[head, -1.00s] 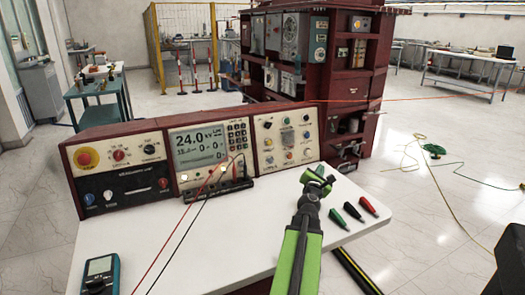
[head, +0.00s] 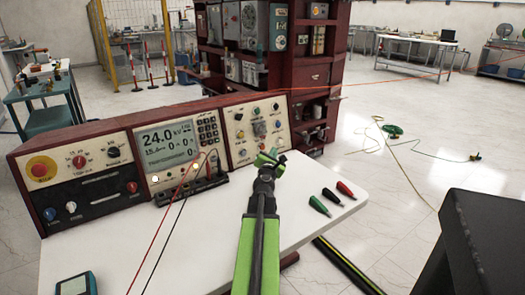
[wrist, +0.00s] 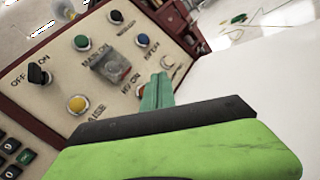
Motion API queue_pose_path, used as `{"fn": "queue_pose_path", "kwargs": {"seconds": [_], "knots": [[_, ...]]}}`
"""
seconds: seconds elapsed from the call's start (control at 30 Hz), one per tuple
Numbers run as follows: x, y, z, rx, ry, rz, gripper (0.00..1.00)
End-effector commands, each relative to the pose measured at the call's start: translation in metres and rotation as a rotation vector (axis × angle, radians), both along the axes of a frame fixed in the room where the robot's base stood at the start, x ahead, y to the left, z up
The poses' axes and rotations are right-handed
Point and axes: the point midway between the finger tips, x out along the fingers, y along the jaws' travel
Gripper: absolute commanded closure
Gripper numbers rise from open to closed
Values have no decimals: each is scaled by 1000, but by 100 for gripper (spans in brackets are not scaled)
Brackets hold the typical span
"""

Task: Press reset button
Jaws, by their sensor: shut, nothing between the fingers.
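The red-framed console (head: 130,155) stands on a white table. Its right panel (head: 243,150) carries several small coloured buttons and knobs. A pale round control (wrist: 168,62) lies just beyond my fingertips. I cannot read which one is marked reset. My gripper (head: 268,158) is shut and empty, in front of the panel's right end; it also shows in the wrist view (wrist: 158,88). Contact with the panel cannot be told.
Red and black leads (head: 180,205) hang from the console's middle across the table (head: 110,262). Green, black and red probe tips (head: 332,196) lie right of my arm. A meter (head: 75,284) is at the front left. A dark red cabinet (head: 315,75) stands behind.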

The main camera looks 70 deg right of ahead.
Motion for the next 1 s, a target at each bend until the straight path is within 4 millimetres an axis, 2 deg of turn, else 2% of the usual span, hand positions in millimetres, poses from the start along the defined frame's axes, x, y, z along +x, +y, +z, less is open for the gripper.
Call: {"fn": "queue_pose_path", "kwargs": {"seconds": [0.2, 0.4, 1.0], "knots": [[26, -19, -9, 0, 0, 0, 100], [39, -26, -12, 0, 0, -1, 100], [40, -27, -12, 0, 0, -2, 100]]}}
